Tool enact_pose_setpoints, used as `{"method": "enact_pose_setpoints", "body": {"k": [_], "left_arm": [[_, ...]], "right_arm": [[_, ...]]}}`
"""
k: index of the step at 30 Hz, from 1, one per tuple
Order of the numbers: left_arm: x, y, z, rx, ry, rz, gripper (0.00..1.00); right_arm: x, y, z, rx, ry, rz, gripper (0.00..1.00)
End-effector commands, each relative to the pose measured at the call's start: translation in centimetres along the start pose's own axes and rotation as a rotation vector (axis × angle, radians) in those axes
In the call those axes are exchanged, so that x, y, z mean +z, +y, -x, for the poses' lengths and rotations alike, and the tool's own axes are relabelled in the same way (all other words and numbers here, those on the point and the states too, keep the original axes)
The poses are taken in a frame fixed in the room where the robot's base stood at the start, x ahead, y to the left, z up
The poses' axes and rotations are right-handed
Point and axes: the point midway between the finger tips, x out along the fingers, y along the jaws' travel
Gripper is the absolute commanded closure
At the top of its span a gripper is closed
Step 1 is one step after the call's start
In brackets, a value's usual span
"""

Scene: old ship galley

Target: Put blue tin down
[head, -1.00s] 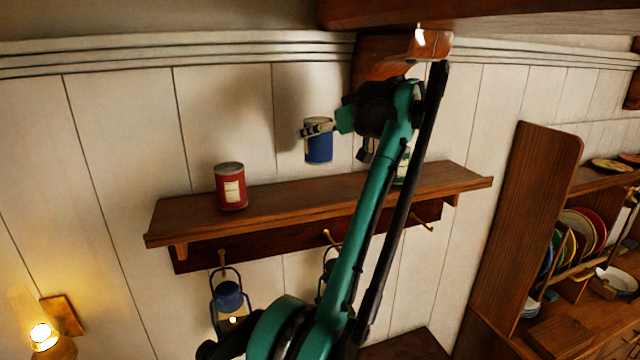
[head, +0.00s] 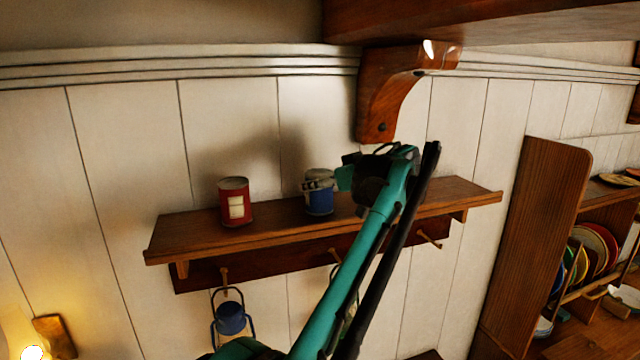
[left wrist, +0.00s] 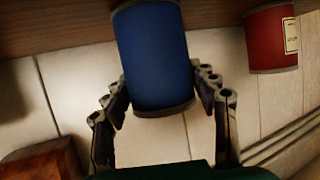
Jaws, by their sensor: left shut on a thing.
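The blue tin (head: 319,203) is upright at the middle of the wooden wall shelf (head: 265,221). Its base is at the shelf top; I cannot tell for sure whether it touches. My left gripper (head: 318,185) is shut on the tin's upper part, coming from the right. In the left wrist view the blue tin (left wrist: 155,55) sits between the two fingers of my left gripper (left wrist: 160,88), with the shelf (left wrist: 60,25) at the picture's top. My right gripper is not in view.
A red tin (head: 235,203) with a pale label stands on the shelf to the left, apart from the blue tin. A wooden bracket (head: 383,100) hangs just above my arm. A blue lantern (head: 230,317) hangs below. The shelf between the tins is clear.

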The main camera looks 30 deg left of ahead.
Motion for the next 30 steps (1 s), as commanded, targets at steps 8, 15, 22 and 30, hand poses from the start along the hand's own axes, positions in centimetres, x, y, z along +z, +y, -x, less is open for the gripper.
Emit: {"method": "enact_pose_setpoints", "body": {"k": [8, 15, 22, 30], "left_arm": [[0.1, 0.0, -0.1, 0.0, 0.001, 0.0, 0.93], [0.1, 0.0, 0.0, 0.0, 0.0, 0.0, 0.21], [0.0, 0.1, 0.4, 0.001, 0.0, 0.0, 0.21], [0.1, 0.2, 5.3, 0.004, 0.0, -0.002, 0.21]], "right_arm": [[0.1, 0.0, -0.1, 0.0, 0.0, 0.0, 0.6], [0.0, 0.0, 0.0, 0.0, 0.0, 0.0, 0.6], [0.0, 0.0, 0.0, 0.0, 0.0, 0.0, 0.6], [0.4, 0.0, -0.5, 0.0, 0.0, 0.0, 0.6]]}}
